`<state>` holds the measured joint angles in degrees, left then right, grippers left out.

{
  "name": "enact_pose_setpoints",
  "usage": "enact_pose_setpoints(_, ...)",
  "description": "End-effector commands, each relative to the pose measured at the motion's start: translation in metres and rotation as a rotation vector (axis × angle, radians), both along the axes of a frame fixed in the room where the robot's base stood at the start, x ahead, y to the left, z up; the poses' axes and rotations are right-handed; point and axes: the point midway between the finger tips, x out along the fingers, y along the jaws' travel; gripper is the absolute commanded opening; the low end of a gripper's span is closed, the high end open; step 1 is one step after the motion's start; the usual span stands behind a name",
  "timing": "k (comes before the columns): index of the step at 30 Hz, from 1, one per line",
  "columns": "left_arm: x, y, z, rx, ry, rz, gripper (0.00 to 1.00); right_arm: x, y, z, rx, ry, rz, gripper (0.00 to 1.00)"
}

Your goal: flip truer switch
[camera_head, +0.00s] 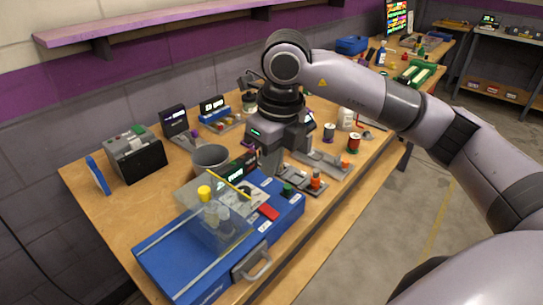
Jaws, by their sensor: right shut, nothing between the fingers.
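A blue machine (165,262) with a clear cover stands at the near edge of the workbench. On its top are a yellow knob (204,191), a grey plate and a red lever-like part (268,211). I cannot tell which part is the truer switch. My right gripper (272,172) points down just behind the blue machine's right end. It is shut and empty, and its fingertips are partly hard to make out. I cannot tell whether it touches anything. My left gripper is not in view.
A grey cup (210,159) stands behind the blue machine. A grey-and-black printer-like box (137,154) is at the left. Small fixtures with an orange part (316,179) and spools (354,142) lie to the right. Bare wood (120,215) shows at the front left.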

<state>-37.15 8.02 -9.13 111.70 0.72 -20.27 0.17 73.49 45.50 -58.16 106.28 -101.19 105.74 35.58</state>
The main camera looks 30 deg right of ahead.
Motion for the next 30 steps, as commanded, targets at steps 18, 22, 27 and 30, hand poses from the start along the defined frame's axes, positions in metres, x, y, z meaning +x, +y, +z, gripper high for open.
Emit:
enact_pose_setpoints(18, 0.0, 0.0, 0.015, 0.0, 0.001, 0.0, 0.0, 0.013, 0.005, -0.099, 0.002, 0.002, 0.001, 0.0)
enact_pose_setpoints(22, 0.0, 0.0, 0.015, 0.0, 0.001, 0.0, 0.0, 0.013, 0.005, -0.102, 0.003, 0.001, 0.002, 0.0)
enact_pose_setpoints(27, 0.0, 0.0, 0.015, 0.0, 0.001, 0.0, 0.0, 0.013, 0.005, -0.102, 0.003, 0.001, 0.002, 0.0)
enact_pose_setpoints(30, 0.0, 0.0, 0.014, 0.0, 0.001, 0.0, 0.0, 0.013, 0.005, -0.102, 0.003, 0.001, 0.002, 0.0)
